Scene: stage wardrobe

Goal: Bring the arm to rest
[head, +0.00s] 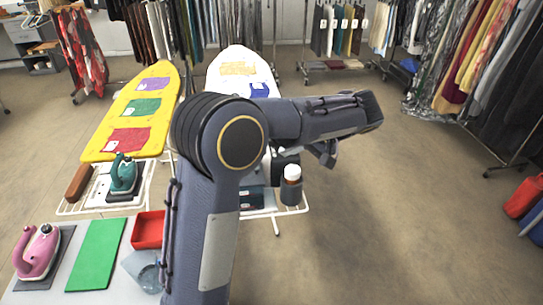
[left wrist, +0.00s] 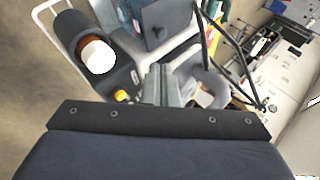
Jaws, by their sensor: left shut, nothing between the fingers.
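My left arm rises through the middle of the head view and bends to the right at its elbow. It hides much of the white ironing board and its rack. My left gripper (head: 325,155) shows only in part below the forearm. In the left wrist view my left gripper (left wrist: 158,84) is shut and empty, with its fingers together. My right gripper is in neither view.
A white-capped brown bottle (head: 292,173) sits in a holder on the rack near my gripper; its cap shows in the left wrist view (left wrist: 97,55). A yellow ironing board (head: 122,145), teal iron (head: 123,175), pink iron (head: 37,252), green mat (head: 97,255) and red tray (head: 149,229) are left.

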